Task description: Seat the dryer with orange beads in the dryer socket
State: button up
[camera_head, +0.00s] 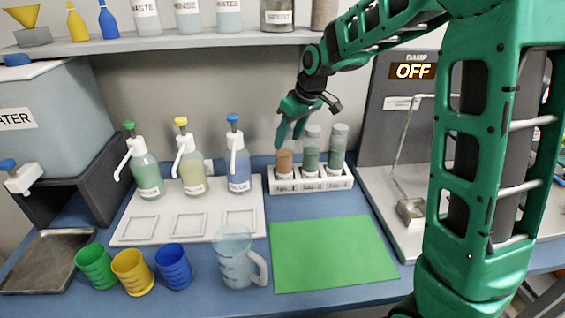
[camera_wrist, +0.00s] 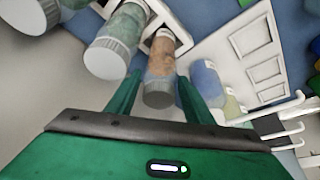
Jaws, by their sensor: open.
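The dryer with orange beads (camera_head: 284,163) stands upright in the left place, marked No. 1, of a white rack (camera_head: 312,184). My gripper (camera_head: 290,138) is open at this dryer's upper end. In the wrist view my two fingers (camera_wrist: 160,78) lie on either side of the orange dryer (camera_wrist: 161,60), with its grey cap between them; I cannot tell whether they touch it. Two dryers with grey-green beads, the middle one (camera_head: 310,155) and the right one (camera_head: 337,148), stand close beside it. I cannot pick out the dryer socket for certain.
A grey apparatus (camera_head: 384,120) with a "DAMP OFF" display and thin tubing stands to the right, partly behind my arm. A green mat (camera_head: 330,255) lies clear before the rack. Pump bottles on a white tray (camera_head: 130,230), a jug (camera_head: 235,262) and coloured cups are left. A shelf (camera_head: 150,42) runs above.

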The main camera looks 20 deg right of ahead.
aim_at(284, 146)
jog(key=x, duration=0.5)
jog(key=shift+f, duration=0.1)
grip_shut()
